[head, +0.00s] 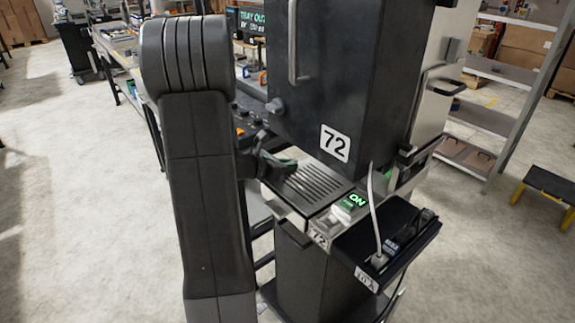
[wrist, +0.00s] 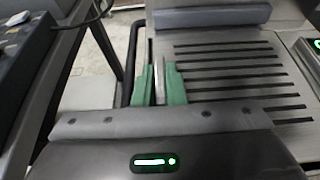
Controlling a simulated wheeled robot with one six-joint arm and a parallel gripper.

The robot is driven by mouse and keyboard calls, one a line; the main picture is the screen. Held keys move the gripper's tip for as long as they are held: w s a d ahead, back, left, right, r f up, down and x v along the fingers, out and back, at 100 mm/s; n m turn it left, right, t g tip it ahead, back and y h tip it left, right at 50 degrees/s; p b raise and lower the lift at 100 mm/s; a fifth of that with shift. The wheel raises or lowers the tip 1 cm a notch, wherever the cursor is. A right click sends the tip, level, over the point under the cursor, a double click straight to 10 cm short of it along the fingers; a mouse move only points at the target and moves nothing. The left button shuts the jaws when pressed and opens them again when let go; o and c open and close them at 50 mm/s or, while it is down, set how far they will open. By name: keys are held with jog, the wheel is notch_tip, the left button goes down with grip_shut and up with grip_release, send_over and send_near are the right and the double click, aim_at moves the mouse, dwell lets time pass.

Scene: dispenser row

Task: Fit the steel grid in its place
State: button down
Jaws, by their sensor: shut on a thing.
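The steel grid (head: 318,181), a flat slotted plate, lies about level on the stand below the dark dispenser marked 72. In the wrist view the grid (wrist: 232,80) fills the right, with dark parallel slots. My gripper (head: 280,168) is at the grid's left edge, partly hidden behind my arm in the head view. In the wrist view its green fingers (wrist: 158,85) are shut on that edge, one on each side. The grid's near edge is hidden by my gripper's body, so I cannot tell whether it sits flush in its place.
A small box with a lit green ON sign (head: 351,203) stands right of the grid. A black shelf (head: 385,245) with a white cable juts out at the front right. The dark dispenser (head: 325,75) overhangs the grid. The floor at left is clear.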

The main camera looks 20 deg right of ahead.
jog(key=shift+f, duration=0.15)
jog(key=c, duration=1.4)
grip_release()
jog(key=b+v, duration=0.1)
jog(key=v, duration=1.3)
jog(key=shift+b, duration=0.3)
jog(key=shift+d, duration=0.1)
jog(key=p+x, duration=0.1)
jog(key=x, duration=1.2)
jog(key=shift+w+d+f+p, duration=0.1)
jog(key=shift+d+p, duration=0.15)
jog(key=shift+p, duration=0.05)
jog(key=shift+w+d, duration=0.1)
jog(key=shift+d, duration=0.05)
jog(key=shift+r, duration=0.2)
